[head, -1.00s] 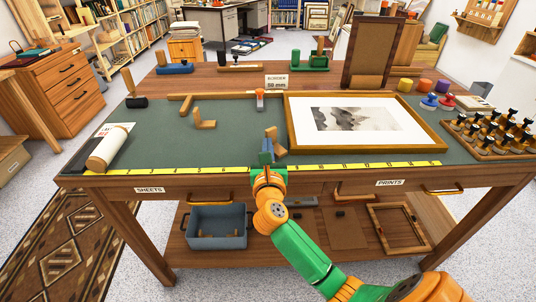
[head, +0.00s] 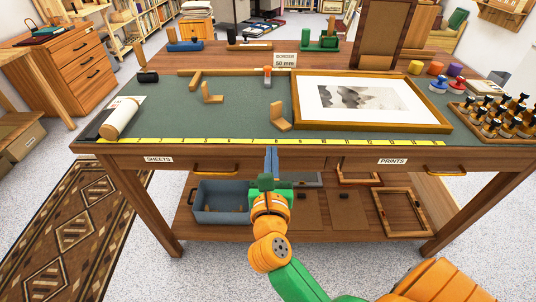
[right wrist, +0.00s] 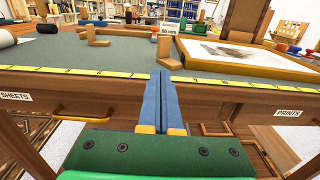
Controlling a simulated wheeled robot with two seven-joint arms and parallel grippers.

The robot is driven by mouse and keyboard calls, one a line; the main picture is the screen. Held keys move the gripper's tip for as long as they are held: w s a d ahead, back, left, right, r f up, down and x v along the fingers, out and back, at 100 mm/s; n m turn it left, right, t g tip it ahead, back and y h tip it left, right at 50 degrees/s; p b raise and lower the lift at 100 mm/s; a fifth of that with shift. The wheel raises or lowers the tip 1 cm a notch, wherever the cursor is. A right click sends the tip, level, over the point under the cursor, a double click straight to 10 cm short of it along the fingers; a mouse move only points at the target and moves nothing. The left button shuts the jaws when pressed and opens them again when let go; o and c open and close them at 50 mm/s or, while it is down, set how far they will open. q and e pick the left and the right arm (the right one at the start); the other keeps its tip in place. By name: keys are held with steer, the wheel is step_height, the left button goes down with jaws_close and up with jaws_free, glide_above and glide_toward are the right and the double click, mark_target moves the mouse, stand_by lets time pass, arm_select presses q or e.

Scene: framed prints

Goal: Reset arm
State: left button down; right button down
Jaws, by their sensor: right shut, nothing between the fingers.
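My right gripper (head: 271,160) is in front of the workbench's front edge, at about the height of the drawers. Its blue fingers are shut together with nothing between them; they also show in the right wrist view (right wrist: 165,100). The framed print (head: 365,100) lies on the green mat (head: 235,119) behind and to the right of it. A wooden corner block (head: 278,118) stands on the mat beside the frame, apart from the fingers. My left gripper is not in view.
A yellow ruler (head: 210,141) runs along the bench's front edge. Drawer handles (head: 215,171) stick out below it. A grey bin (head: 222,204) and an empty frame (head: 400,212) are on the lower shelf. A rack of stamps (head: 495,117) stands at the right. The floor in front is open.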

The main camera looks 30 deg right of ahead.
steer(key=s+a+f+n+y+p, duration=0.1)
steer(key=a+f+n+y+p, duration=0.3)
steer(key=f+n, duration=0.85)
steer(key=s+a+f+n+y+p, duration=0.15)
steer(key=a+f+n+y, duration=0.55)
steer(key=n, duration=1)
steer(key=s+d+f+n+g+p, duration=0.1)
steer(key=s+f+n+g+p, duration=0.1)
steer(key=s+f+n+g, duration=0.8)
steer(key=s+d+f+n+g, duration=0.1)
steer(key=s+d+f, duration=0.1)
steer(key=s, duration=0.5)
steer(key=s+d+f+n+g+h, duration=0.1)
steer(key=s+d+f+n, duration=0.1)
steer(key=s+f, duration=0.3)
steer(key=s+d+f+n+g+p, duration=0.1)
steer(key=s+d+f+n+g, duration=0.1)
steer(key=s, duration=0.7)
steer(key=shift+f, duration=0.65)
